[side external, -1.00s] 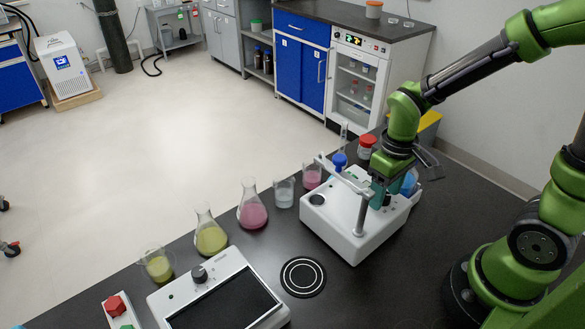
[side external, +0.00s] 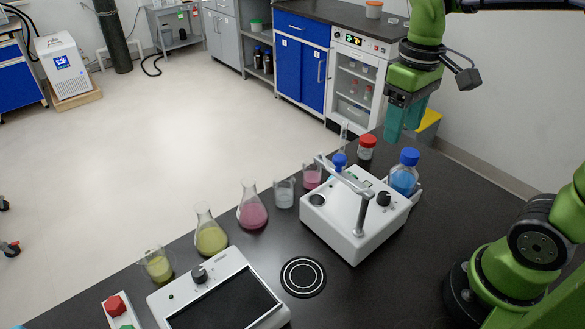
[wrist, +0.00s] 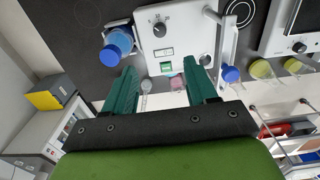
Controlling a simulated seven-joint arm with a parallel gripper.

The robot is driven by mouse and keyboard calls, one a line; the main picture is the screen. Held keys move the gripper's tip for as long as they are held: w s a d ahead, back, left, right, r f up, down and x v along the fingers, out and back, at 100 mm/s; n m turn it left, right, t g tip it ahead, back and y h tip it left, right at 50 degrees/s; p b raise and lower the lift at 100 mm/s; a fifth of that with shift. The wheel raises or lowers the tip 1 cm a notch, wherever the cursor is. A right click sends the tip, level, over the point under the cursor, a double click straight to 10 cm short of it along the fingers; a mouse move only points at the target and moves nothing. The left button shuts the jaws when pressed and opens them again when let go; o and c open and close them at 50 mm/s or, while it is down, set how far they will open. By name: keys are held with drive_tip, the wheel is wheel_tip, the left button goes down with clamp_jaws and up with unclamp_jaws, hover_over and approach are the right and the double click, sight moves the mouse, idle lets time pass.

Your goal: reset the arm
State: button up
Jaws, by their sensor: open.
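My gripper (side external: 404,118) hangs in the air above the back right part of the black bench, pointing down, clear of everything. In the wrist view my gripper (wrist: 163,88) has its two green fingers spread apart with nothing between them. A blue-capped bottle of blue liquid (side external: 404,178) stands at the device's right rear side. It also shows in the wrist view (wrist: 118,42).
Flasks and beakers stand in a row along the bench's far left edge, including a pink flask (side external: 252,212) and a yellow-green flask (side external: 210,238). A red-capped jar (side external: 367,148) stands behind the device. A black-screened unit (side external: 222,295) is at front left. The right bench is bare.

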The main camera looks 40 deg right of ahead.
drive_tip(key=shift+r, duration=0.1)
drive_tip(key=s+m+t, duration=0.1)
drive_tip(key=t, duration=0.1)
drive_tip(key=s+a+m+t+y, duration=0.1)
drive_tip(key=t, duration=0.1)
drive_tip(key=s+a+m+t+y, duration=0.1)
drive_tip(key=m+t, duration=0.1)
drive_tip(key=t, duration=0.1)
drive_tip(key=shift+f, duration=0.2)
